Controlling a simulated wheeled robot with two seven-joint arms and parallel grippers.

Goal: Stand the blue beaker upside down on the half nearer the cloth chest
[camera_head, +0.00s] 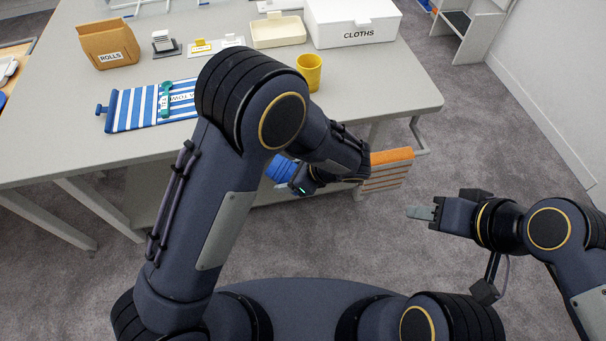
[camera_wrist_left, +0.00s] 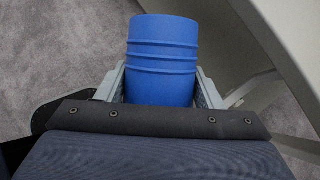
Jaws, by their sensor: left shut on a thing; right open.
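The blue ribbed beaker (camera_wrist_left: 162,60) is between the two fingers of my left gripper (camera_wrist_left: 162,92) in the left wrist view. In the head view the beaker (camera_head: 280,168) shows in part just off the table's front edge, partly hidden by my left arm. My left gripper (camera_head: 293,180) is shut on it. I cannot tell which end of the beaker is its mouth. The white cloth chest (camera_head: 355,36), labelled CLOTHS, stands at the back right of the table. My right gripper (camera_head: 422,213) is open and empty, over the floor at the right.
On the grey table (camera_head: 60,135) are a yellow cup (camera_head: 309,72), a blue-striped towel (camera_head: 125,108), a ROLLS bag (camera_head: 108,48) and a cream tray (camera_head: 278,33). An orange-striped item (camera_head: 388,170) shows beyond the front edge. Bare tabletop lies right of the cup.

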